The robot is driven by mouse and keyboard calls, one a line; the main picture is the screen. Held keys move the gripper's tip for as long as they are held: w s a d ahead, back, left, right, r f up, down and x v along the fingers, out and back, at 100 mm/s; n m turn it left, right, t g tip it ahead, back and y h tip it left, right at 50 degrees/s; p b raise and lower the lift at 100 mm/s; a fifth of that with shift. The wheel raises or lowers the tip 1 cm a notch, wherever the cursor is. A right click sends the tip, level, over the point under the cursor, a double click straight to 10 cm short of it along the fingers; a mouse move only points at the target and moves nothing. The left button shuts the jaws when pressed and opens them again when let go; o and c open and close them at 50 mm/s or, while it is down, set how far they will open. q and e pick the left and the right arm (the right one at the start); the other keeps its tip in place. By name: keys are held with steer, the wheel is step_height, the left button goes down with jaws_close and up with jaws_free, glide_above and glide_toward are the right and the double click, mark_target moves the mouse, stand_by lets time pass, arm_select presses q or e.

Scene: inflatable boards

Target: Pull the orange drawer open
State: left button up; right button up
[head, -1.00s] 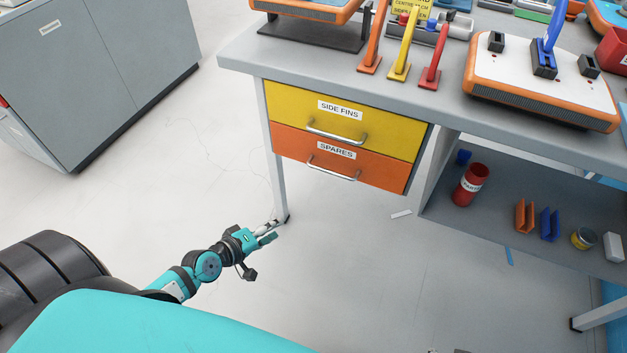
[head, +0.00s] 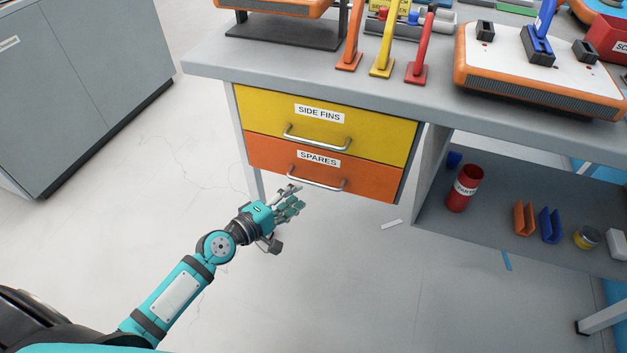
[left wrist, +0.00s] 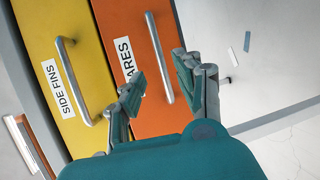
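The orange drawer (head: 350,180), labelled SPARES, sits closed below the yellow drawer (head: 385,135) under the workbench. Its silver bar handle (head: 318,182) runs across its front. My left gripper (head: 292,202) is just below and in front of the handle's left end, apart from it in the head view. In the left wrist view the orange drawer (left wrist: 143,62) lies ahead, and its handle (left wrist: 160,58) shows between the open fingers of my left gripper (left wrist: 160,82), beyond the tips. The gripper is empty. My right gripper is not in view.
The workbench top (head: 215,65) overhangs the drawers. A bench leg (head: 247,160) stands left of them. A shelf (head: 470,225) at right holds a red can (head: 464,188) and other items. A grey cabinet (head: 75,90) stands at left. The floor before the drawers is mostly clear.

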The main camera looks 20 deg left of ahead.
mark_target(312, 184)
arm_select(q)
steer(key=x, duration=0.7)
steer(key=shift+w+d+f, duration=0.1)
steer(key=shift+w, duration=0.2)
steer(key=shift+c, duration=0.4)
jaws_close()
